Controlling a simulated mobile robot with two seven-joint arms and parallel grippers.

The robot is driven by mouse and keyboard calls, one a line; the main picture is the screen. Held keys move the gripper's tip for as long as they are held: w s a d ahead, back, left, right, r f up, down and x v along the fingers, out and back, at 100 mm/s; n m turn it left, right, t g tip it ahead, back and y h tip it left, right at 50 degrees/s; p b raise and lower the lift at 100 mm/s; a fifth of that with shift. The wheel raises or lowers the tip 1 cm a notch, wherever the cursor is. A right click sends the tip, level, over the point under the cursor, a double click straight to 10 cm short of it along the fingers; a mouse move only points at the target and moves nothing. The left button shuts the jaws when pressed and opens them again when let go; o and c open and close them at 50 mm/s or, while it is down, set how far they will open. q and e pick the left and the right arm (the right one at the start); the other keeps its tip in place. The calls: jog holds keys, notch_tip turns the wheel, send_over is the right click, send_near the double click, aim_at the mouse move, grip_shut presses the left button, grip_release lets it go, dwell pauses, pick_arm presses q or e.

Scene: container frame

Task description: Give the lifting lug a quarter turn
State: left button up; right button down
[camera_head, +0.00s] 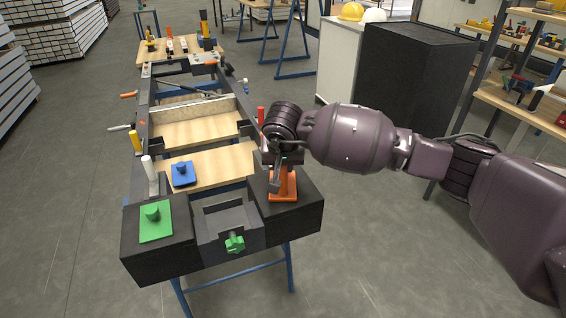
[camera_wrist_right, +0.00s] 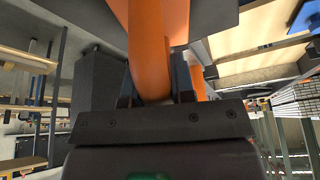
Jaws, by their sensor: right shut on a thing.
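The orange lifting lug (camera_head: 286,189) sits on the black block at the right front corner of the frame. My right gripper (camera_head: 277,178) reaches it from above and partly hides its upper part. In the right wrist view my right gripper (camera_wrist_right: 156,88) is shut on the curved orange bar of the lug (camera_wrist_right: 148,45), with one dark finger on each side. The lug's flat orange plate also shows in that view, at the top. My left gripper is in neither view.
A green knobbed plate (camera_head: 156,234) lies on the left black block. A green star knob (camera_head: 235,243) sits on the front middle. A blue knobbed piece (camera_head: 183,180) lies on a wooden board. White (camera_head: 148,168), yellow (camera_head: 136,139) and red (camera_head: 261,114) pegs stand along the frame.

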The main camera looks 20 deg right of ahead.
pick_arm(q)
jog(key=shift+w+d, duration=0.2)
pick_arm(e)
jog(key=shift+s+d+f, duration=0.1)
jog(key=shift+s+f, duration=0.05)
jog(key=shift+f, duration=0.25)
jog(key=shift+d+r+m+g+h, duration=0.15)
jog(key=shift+m+g+h, duration=0.15)
jog(key=shift+m, duration=0.5)
jog(key=shift+m+h+p, duration=0.4)
jog(key=shift+m+p, duration=0.25)
jog(key=shift+m, duration=0.55)
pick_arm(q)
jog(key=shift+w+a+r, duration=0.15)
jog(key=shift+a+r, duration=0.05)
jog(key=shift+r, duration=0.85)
pick_arm(e)
jog(key=shift+m+g, duration=0.3)
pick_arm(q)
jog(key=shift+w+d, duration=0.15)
